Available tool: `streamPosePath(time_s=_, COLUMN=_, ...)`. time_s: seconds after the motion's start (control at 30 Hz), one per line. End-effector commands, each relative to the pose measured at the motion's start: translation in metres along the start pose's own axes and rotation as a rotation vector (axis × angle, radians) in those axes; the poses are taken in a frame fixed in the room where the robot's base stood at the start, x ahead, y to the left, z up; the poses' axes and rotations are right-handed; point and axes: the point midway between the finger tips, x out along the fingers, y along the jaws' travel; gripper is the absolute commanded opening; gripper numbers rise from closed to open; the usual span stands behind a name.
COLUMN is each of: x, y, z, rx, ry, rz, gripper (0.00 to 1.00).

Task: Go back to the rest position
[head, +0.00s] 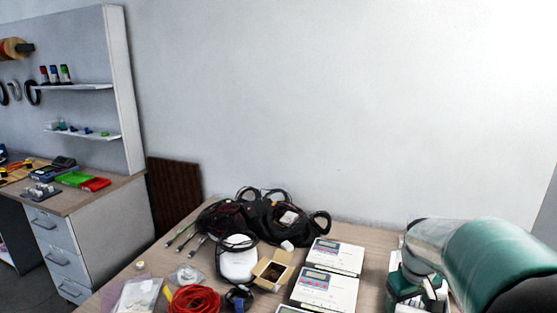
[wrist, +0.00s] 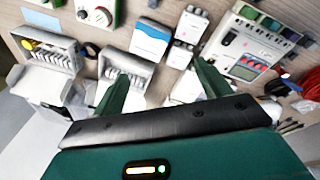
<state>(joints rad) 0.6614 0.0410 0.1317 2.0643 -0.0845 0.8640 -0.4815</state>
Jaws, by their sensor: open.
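My gripper (wrist: 161,86) shows at the bottom middle of the wrist view, its two green fingers spread wide apart. It is open, with nothing held between the fingers. Beyond the fingers is a wooden table surface with several devices, seen tilted. In the head view my green and white arm fills the lower right corner, over the right side of the table (head: 372,262). The fingertips cannot be made out there.
A workbench (head: 100,195) with drawers stands left. The wall behind is bare.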

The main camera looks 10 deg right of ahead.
Motion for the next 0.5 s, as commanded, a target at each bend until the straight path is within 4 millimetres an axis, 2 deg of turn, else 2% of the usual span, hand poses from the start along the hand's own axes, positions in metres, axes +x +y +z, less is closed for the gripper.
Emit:
streamPosePath(time_s=0.03, x=-0.016, y=-0.019, z=-0.001, rx=-0.007, ry=0.025, rz=0.01, gripper=0.76)
streamPosePath(time_s=0.2, x=-0.056, y=-0.074, z=0.008, rx=-0.001, ry=0.098, rz=0.021, gripper=0.76)
streamPosePath(time_s=0.5, x=-0.107, y=-0.16, z=0.047, rx=0.013, ry=0.24, rz=-0.018, gripper=0.76)
